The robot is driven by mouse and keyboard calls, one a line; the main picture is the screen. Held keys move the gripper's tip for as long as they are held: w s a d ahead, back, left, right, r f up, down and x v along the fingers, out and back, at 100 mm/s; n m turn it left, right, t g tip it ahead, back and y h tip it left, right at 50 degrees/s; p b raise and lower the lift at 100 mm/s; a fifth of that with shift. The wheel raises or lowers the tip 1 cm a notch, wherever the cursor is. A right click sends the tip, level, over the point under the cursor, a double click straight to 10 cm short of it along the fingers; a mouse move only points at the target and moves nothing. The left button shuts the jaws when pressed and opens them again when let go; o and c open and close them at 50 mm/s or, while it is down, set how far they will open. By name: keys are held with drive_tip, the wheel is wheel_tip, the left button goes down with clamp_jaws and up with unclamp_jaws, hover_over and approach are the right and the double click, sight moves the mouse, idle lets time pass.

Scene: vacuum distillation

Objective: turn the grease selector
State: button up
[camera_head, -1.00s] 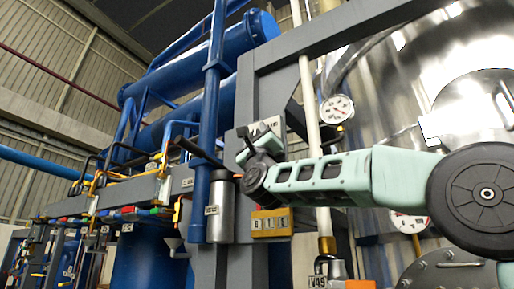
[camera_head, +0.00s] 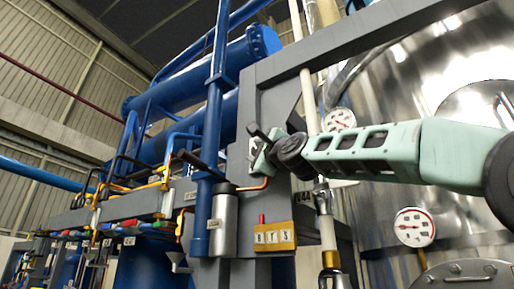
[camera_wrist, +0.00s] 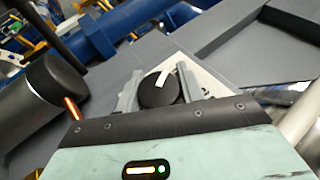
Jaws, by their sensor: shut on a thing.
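The grease selector is a round black knob with a white pointer bar (camera_wrist: 159,90) on a pale plate (camera_wrist: 205,80), seen in the wrist view. My gripper's two grey fingers (camera_wrist: 158,92) stand on either side of the knob and are shut on it. The pointer is tilted, its upper end leaning right in the wrist view. In the head view my gripper (camera_head: 262,152) is up against the grey upright post, and it hides most of the knob and plate there.
A grey cylinder with a black cap (camera_head: 223,222) and a thin copper pipe (camera_wrist: 69,106) are close to the left of my gripper. A yellow box (camera_head: 274,237) is below it on the post. A pressure gauge (camera_head: 414,227) is on the shiny tank at right.

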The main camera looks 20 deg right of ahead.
idle(0.4)
drive_tip(key=o, duration=1)
drive_tip(key=b+v, duration=1.1)
drive_tip(key=v, duration=0.6)
drive_tip(key=shift+s+d+b, duration=0.1)
drive_tip(key=shift+s+b, duration=0.1)
drive_tip(key=shift+b, duration=0.2)
